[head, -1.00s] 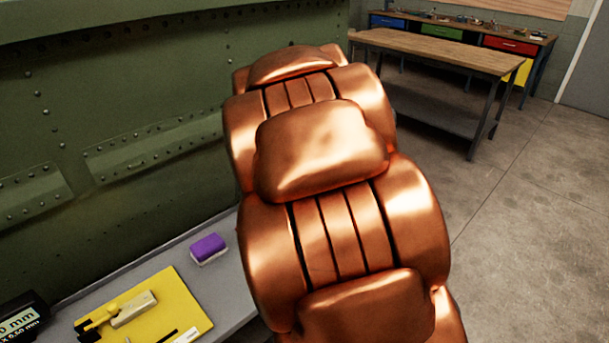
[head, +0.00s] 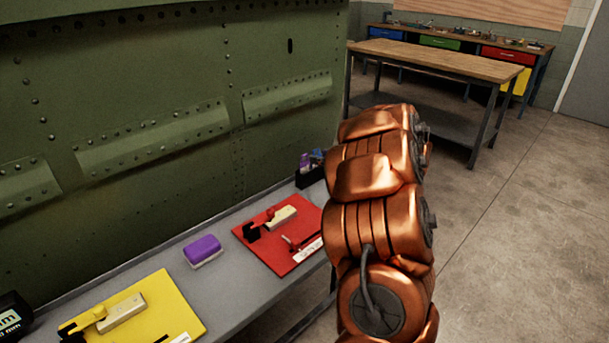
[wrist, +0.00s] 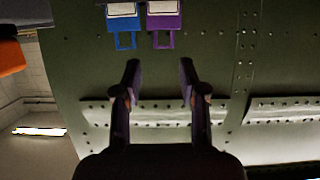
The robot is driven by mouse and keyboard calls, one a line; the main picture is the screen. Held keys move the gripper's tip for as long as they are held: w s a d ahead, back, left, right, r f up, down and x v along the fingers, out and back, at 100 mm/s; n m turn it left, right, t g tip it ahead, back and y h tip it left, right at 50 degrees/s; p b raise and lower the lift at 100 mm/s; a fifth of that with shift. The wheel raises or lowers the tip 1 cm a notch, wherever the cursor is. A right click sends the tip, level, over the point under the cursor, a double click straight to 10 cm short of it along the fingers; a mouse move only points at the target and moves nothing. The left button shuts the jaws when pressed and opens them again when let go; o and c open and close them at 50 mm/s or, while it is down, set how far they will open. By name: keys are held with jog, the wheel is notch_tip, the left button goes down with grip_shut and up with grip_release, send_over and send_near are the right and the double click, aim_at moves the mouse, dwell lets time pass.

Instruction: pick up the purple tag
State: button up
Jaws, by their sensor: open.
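The purple tag (wrist: 162,24) is at the top edge of the wrist view, with a pale label part and an open loop below it in the picture. A similar blue tag (wrist: 126,24) is directly left of it. My gripper (wrist: 158,68) is open and empty, its two dark fingers apart in front of the green riveted panel. The purple tag lies beyond the fingertips in the picture, apart from them. The upper ends of both tags are cut off by the frame.
The green riveted panel (head: 130,80) stands along a grey bench (head: 225,290). On it are a yellow board (head: 165,315), a purple-topped block (head: 202,250), a red board (head: 270,255) and a dark bin (head: 308,178). A wooden table (head: 440,58) stands behind; the floor at right is clear.

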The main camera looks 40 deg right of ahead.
aim_at(304, 169)
jog(key=shift+a+p+x, duration=0.15)
jog(key=shift+p+x, duration=0.15)
jog(key=shift+x, duration=1.65)
jog(key=shift+a+p+x, duration=0.15)
jog(key=shift+p+x, duration=0.15)
jog(key=shift+x, duration=1.6)
jog(key=shift+s+f, duration=0.1)
jog(key=shift+f, duration=0.1)
jog(key=shift+c, duration=0.2)
jog(key=c, duration=0.5)
